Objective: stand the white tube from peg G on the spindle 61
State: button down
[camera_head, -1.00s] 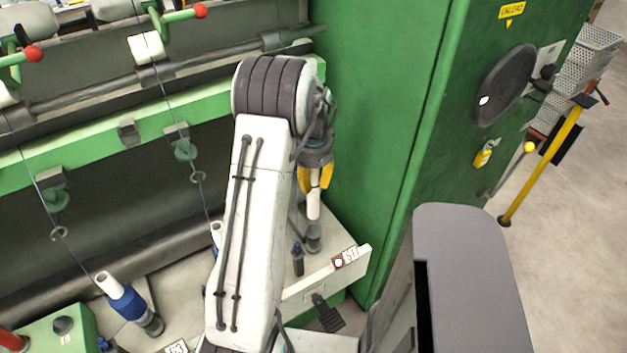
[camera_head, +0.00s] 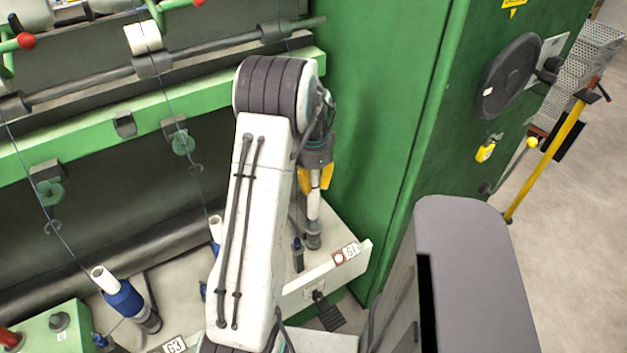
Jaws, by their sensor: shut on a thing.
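My gripper (camera_head: 315,183), with yellow fingers, points down and is shut on the white tube (camera_head: 313,208). The tube hangs upright below the fingers. Its lower end meets or overlaps the top of the dark spindle (camera_head: 313,239), which stands behind the tag reading 61 (camera_head: 346,254). I cannot tell whether the tube is around the spindle or just above or in front of it. Peg G cannot be made out.
A dark blue-grey post (camera_head: 298,255) stands close left of the spindle. A tall green cabinet (camera_head: 375,130) is close on the right. A blue-wrapped bobbin with a white tube (camera_head: 122,298) leans at lower left. Threads hang from the green rail (camera_head: 95,137).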

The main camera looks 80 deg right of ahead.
aim_at(314, 194)
jog(key=shift+f+b, duration=1.5)
jog(key=shift+f, duration=0.65)
jog(key=shift+f+b, duration=0.3)
jog(key=c, duration=0.9)
grip_release()
jog(key=shift+c, duration=0.2)
notch_tip(314, 194, up, 12)
jog(key=shift+a, duration=0.1)
jog(key=shift+s, duration=0.1)
